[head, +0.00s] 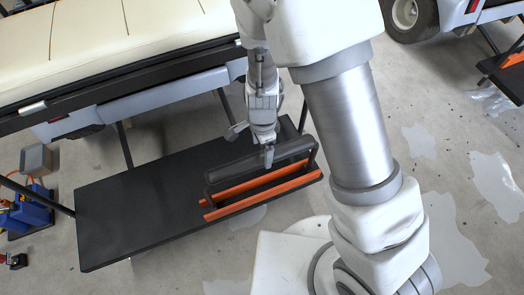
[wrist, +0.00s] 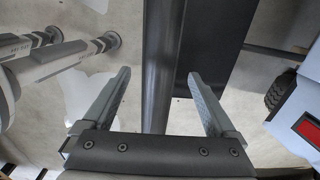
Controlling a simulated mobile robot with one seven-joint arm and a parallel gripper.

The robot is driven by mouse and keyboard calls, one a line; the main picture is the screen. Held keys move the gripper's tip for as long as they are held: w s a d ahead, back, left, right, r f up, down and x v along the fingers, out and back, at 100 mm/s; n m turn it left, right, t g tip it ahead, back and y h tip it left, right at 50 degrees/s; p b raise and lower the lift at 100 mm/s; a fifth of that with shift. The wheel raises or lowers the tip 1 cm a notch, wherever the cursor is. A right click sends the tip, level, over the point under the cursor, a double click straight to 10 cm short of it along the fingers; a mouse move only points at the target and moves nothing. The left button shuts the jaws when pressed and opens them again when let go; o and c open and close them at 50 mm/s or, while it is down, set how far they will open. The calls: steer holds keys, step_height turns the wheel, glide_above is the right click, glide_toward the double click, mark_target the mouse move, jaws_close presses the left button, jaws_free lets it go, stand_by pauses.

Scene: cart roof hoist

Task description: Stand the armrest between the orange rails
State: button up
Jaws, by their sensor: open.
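The dark armrest (head: 243,174) is a long bar with bent ends. It appears upright at the two orange rails (head: 262,196) on the right part of the black table (head: 135,210). Its feet are partly hidden, so I cannot tell exactly how they sit between the rails. My gripper (head: 268,157) is over the right half of the bar. In the wrist view my gripper (wrist: 158,78) is open, and the armrest bar (wrist: 160,45) runs lengthwise between its two separated fingers. No finger visibly touches the bar. The rails do not show in that view.
A cart with a cream roof or seat panel (head: 110,40) stands behind the table. A blue item (head: 30,212) and a grey box (head: 36,158) are at the far left. The table's left half is bare. Another cart wheel (head: 408,14) is at the upper right.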

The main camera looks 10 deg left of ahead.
step_height(320, 180, up, 13)
steer(key=p, duration=0.5)
steer(key=shift+f, duration=0.15)
steer(key=d+r+n+t+y, duration=0.1)
steer(key=d+r+n, duration=0.3)
steer(key=r, duration=0.5)
steer(key=d+r+n+t+y, duration=0.1)
steer(key=d+r+n, duration=0.1)
steer(key=d+r, duration=0.45)
steer(key=s+d+r+n+t+h, duration=0.2)
steer(key=s+d+r+n+t, duration=0.3)
steer(key=s+d+r, duration=0.45)
step_height(320, 180, up, 21)
steer(key=w+g+p, duration=0.1)
steer(key=p, duration=1.9)
steer(key=shift+r+n, duration=0.15)
steer(key=shift+n, duration=0.25)
steer(key=shift+w, duration=0.15)
